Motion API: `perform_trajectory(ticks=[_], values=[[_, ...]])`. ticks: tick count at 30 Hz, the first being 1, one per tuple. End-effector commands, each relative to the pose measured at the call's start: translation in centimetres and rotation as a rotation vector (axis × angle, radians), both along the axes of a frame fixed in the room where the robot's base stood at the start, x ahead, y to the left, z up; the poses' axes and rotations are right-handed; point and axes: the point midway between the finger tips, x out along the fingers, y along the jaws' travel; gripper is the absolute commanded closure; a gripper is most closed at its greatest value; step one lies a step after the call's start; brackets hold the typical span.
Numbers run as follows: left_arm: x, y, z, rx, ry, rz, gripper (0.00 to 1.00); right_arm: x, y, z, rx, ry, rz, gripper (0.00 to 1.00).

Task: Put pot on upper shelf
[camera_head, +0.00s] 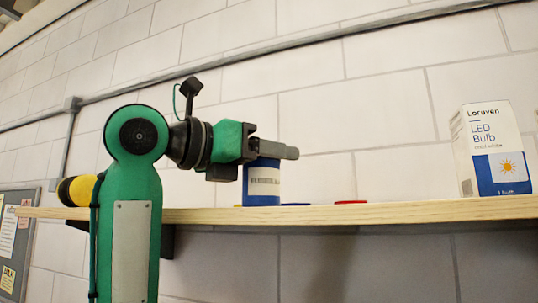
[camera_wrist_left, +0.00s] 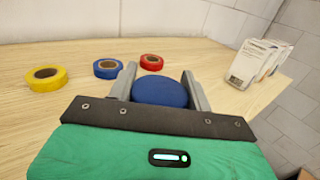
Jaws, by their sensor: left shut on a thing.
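The pot (camera_head: 262,183) is a blue cylinder with a white label band. My left gripper (camera_head: 275,150) is shut on its upper part and holds it upright at the wooden shelf (camera_head: 400,212). Its base shows level with the board's top edge; I cannot tell if it touches. In the left wrist view the pot's round blue top (camera_wrist_left: 160,92) sits between the two fingers of the left gripper (camera_wrist_left: 160,88). The shelf surface (camera_wrist_left: 60,110) spreads out around it. My right gripper is not in view.
Yellow (camera_wrist_left: 46,78), blue (camera_wrist_left: 107,68) and red (camera_wrist_left: 151,62) tape rolls lie on the shelf beyond the gripper. A white and blue LED bulb box (camera_head: 490,150) stands at the right, with more boxes (camera_wrist_left: 256,62) beside it. A brick wall (camera_head: 340,110) is behind.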

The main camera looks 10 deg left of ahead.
Motion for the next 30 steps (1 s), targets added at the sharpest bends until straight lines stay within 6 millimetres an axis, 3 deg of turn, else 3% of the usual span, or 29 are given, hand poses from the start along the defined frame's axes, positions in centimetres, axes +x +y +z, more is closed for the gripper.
perform_trajectory(ticks=[2,3,6,17,22,30], values=[[0.0,0.0,-0.3,0.000,0.000,0.001,0.79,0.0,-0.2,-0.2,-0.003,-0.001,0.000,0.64],[0.0,0.0,-0.4,0.000,0.000,0.000,0.48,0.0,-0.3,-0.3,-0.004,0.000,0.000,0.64],[0.0,0.0,-0.3,0.000,0.000,0.000,0.28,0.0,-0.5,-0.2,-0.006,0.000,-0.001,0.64],[0.0,0.0,0.2,0.000,0.000,-0.001,0.28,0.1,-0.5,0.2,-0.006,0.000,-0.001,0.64],[-1.3,1.4,-0.4,0.000,-0.003,0.004,0.28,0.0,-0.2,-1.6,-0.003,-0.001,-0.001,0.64],[-5.0,5.1,-0.5,-0.002,-0.004,0.005,0.28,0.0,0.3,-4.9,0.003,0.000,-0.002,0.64]])
